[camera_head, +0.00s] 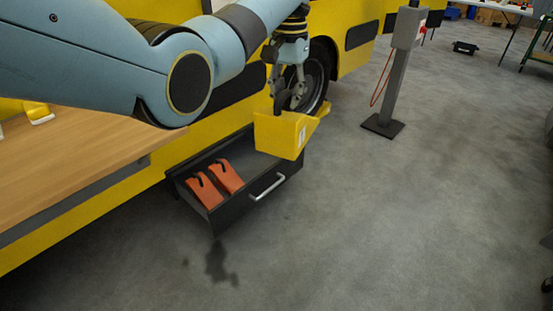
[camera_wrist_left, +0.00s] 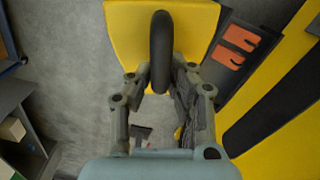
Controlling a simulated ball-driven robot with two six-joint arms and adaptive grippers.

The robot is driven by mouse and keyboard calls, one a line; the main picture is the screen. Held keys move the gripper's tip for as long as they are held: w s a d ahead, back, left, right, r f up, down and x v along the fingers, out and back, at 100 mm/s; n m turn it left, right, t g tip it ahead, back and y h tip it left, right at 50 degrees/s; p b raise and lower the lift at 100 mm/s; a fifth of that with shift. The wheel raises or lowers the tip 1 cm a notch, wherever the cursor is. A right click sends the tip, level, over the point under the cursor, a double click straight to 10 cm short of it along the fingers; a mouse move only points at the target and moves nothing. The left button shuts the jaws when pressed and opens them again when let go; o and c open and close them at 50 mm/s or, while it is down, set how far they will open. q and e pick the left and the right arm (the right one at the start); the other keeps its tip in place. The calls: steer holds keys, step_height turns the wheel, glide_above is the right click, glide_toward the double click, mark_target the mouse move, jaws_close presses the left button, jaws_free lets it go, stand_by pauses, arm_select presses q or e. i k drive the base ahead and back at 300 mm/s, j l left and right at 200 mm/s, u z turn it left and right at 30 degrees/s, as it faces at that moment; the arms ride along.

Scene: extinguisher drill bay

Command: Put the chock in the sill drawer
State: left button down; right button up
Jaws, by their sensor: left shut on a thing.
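My left gripper (camera_head: 290,103) is shut on the black handle of a yellow chock (camera_head: 282,133). The chock hangs above the right part of the open sill drawer (camera_head: 232,216) in the head view and hides part of it. In the left wrist view the chock (camera_wrist_left: 125,35) and its dark handle (camera_wrist_left: 161,50) sit between the fingers (camera_wrist_left: 160,85), with the drawer (camera_wrist_left: 222,72) beside it to the right. The drawer is dark with a silver bar handle on its front. My right gripper is out of view.
A wooden bench top (camera_head: 75,165) is at the left. The yellow vehicle's wheel (camera_head: 314,82) is behind the chock. A grey post (camera_head: 389,85) stands further right. The floor in front is clear.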

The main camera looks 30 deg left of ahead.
mark_target(268, 160)
steer(key=i+u, duration=0.2)
steer(key=i, duration=0.3)
steer(key=i+u, duration=0.15)
steer(key=i, duration=0.35)
steer(key=i+l+u, duration=0.2)
steer(key=i, duration=0.3)
steer(key=i+l+u, duration=0.2)
steer(key=i, duration=0.3)
steer(key=j, duration=0.1)
